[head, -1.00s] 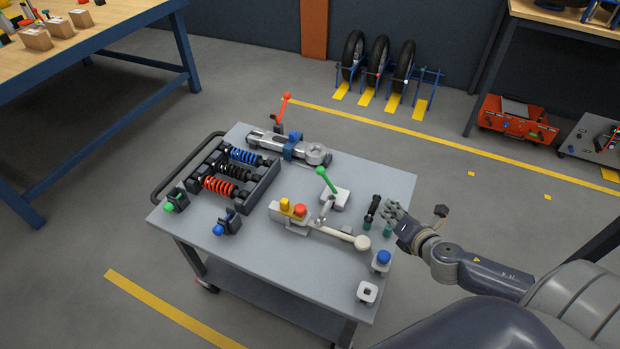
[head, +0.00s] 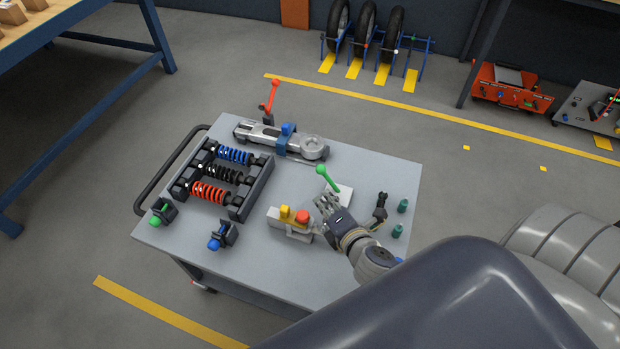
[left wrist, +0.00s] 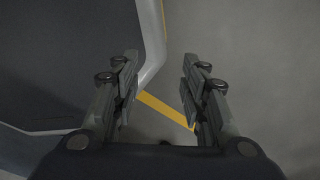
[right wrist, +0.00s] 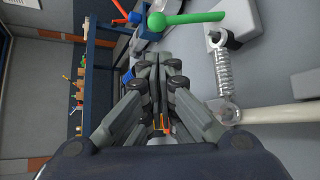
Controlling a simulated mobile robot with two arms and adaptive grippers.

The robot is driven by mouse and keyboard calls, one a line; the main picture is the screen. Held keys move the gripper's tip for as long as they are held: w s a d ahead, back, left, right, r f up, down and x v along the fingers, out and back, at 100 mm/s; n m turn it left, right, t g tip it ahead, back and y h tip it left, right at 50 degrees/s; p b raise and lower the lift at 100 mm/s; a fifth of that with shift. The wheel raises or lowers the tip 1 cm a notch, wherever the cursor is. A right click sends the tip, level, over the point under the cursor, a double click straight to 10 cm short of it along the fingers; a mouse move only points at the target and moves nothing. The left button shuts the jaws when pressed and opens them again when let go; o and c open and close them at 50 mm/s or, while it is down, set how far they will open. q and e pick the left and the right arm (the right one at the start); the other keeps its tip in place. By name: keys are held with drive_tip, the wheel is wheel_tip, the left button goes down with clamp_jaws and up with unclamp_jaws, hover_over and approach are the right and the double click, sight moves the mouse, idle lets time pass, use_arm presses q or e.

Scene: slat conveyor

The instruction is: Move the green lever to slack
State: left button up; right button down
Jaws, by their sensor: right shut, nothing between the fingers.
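The green lever (head: 329,179) stands on a pale base plate (head: 346,193) on the cart and leans toward the upper left, with a ball at its end. My right gripper (head: 326,203) is shut and empty, just below the lever in the head view, hiding part of its base. In the right wrist view, the lever (right wrist: 196,18) crosses the top, its ball close beyond the shut fingertips (right wrist: 172,62). I cannot tell whether they touch. A spring (right wrist: 223,72) shows beside it. My left gripper (left wrist: 158,80) is open and empty above the floor, in its wrist view only.
The grey cart top (head: 285,255) also holds a red-handled lever (head: 269,100), a metal clamp-like fixture (head: 262,135), a rack of coil springs (head: 255,190) and a block with yellow and red buttons (head: 290,225). Dark green pegs (head: 403,206) stand at right.

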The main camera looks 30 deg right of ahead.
sight(329, 180)
drive_tip(key=x, duration=0.9)
drive_tip(key=shift+w+f, duration=0.25)
drive_tip(key=shift+w, duration=0.1)
drive_tip(key=shift+w+f, duration=0.1)
drive_tip(key=shift+w, duration=0.15)
use_arm(q)
drive_tip(key=shift+w+a, duration=0.1)
drive_tip(key=shift+w, duration=0.05)
drive_tip(key=shift+f, duration=0.15)
use_arm(e)
drive_tip(key=shift+w+d, duration=0.1)
